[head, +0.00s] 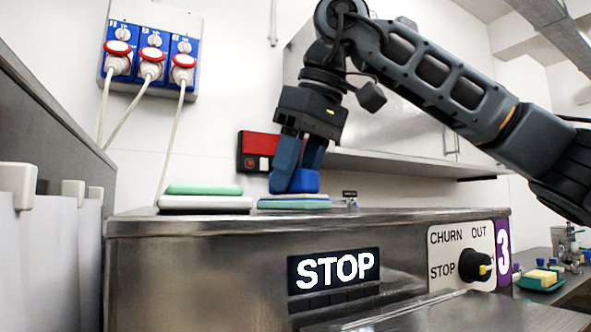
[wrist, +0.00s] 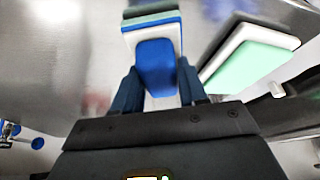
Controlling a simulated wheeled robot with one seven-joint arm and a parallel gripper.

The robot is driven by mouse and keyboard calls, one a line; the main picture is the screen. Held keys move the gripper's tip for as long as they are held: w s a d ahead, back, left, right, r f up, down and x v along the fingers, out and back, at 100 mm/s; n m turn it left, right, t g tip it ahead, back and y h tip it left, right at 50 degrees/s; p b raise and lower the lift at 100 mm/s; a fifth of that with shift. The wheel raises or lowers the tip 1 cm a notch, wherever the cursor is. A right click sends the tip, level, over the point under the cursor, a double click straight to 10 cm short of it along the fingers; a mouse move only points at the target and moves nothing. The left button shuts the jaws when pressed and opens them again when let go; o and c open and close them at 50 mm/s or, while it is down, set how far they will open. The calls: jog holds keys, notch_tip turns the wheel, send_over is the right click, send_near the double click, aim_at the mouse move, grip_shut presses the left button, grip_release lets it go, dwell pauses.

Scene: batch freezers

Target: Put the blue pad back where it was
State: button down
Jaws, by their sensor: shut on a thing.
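My gripper (head: 296,187) points down over the top of the steel machine and is shut on a blue pad (head: 306,181). In the wrist view the blue pad (wrist: 155,62) sits between the two fingers. Directly below it is a low stack of flat pads (head: 294,203) with green, blue and white edges; I cannot tell whether the held pad touches it. To the left, a green pad (head: 204,190) lies on a white pad (head: 205,203). That pair also shows at the right of the wrist view, the green pad (wrist: 245,72) uppermost there.
The steel machine (head: 190,270) carries a STOP display (head: 334,271) and a black knob (head: 474,265) on its front. A red and black switch box (head: 258,152) and a shelf (head: 410,163) are on the wall behind. Free steel top lies right of the stack.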

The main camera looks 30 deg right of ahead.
jog(key=shift+f, duration=0.15)
jog(key=c, duration=0.6)
grip_release()
jog(key=v, duration=1.2)
